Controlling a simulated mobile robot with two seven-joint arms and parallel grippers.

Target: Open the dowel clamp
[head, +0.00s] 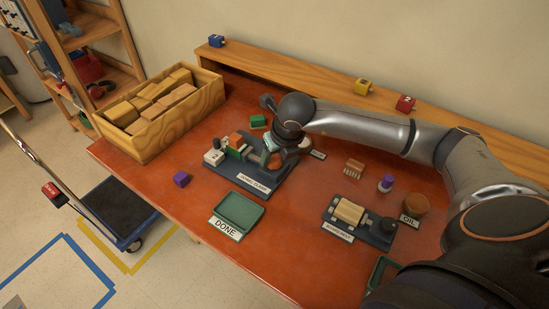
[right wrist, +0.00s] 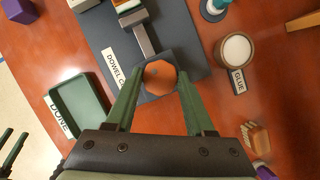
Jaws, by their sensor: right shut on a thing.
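The dowel clamp is a dark base (head: 238,172) with a "DOWEL CLAMP" label near the table's middle. A pale block, a green part and an orange-brown piece (head: 236,140) sit on it. In the right wrist view, a grey screw bar (right wrist: 145,40) runs to an orange many-sided knob (right wrist: 160,74). My right gripper (right wrist: 160,82) is shut on this knob, one green finger on each side.
A green "DONE" tray (head: 238,213) lies in front of the clamp. A purple cube (head: 182,179) and a green block (head: 258,121) lie nearby. A second labelled fixture (head: 350,212) and an "OIL" pot (head: 415,204) stand right. A wooden crate of blocks (head: 190,90) stands back left.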

